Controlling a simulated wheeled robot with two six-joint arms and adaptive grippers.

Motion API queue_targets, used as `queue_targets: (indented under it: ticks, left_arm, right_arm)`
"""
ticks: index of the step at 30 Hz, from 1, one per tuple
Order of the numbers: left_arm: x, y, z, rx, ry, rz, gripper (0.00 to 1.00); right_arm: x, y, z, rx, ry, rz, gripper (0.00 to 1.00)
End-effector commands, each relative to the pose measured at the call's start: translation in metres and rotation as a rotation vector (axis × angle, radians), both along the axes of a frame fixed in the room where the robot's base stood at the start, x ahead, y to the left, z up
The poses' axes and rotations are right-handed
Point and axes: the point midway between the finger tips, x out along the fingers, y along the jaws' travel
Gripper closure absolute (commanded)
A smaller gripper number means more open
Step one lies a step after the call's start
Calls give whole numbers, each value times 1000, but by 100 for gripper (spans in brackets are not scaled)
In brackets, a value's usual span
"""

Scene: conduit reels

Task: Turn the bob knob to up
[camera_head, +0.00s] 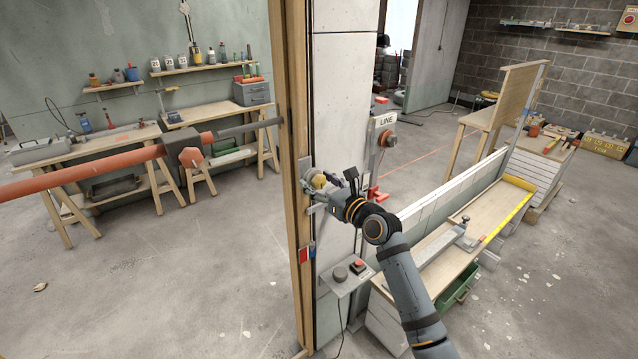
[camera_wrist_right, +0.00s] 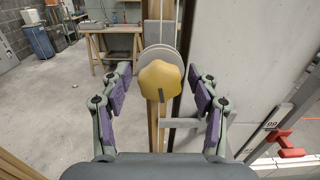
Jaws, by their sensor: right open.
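The yellow lobed knob (camera_wrist_right: 160,82) sits on a round grey plate (camera_wrist_right: 163,54) on a wooden post, in the upper middle of the right wrist view. A short dark mark shows on its lower edge. In the head view the knob (camera_head: 320,181) is small and partly hidden by my gripper. My right gripper (camera_wrist_right: 160,88) is open, with one finger on each side of the knob and a gap on both sides. In the head view my right gripper (camera_head: 316,190) is at the post. No label naming the knob is readable. My left gripper is not in view.
A wooden post (camera_head: 290,150) and white wall panel (camera_head: 345,100) stand by the knob. A grey box with buttons (camera_head: 345,278) is below. A red handle (camera_wrist_right: 288,145) is right of the gripper. A long red pole (camera_head: 90,170) crosses the left. The left floor has free room.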

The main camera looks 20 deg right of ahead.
Motion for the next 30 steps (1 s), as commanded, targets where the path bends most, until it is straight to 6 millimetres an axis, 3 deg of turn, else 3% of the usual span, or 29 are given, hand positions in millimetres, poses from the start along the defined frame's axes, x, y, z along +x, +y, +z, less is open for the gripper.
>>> queue_targets:
  ticks: [4,16,30]
  left_arm:
    - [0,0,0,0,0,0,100]
    - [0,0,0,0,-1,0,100]
    - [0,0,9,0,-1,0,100]
  right_arm:
    - [0,0,0,0,0,0,41]
    - [0,0,-1,0,0,-1,94]
    - [-1,-1,1,-134,-47,-1,94]
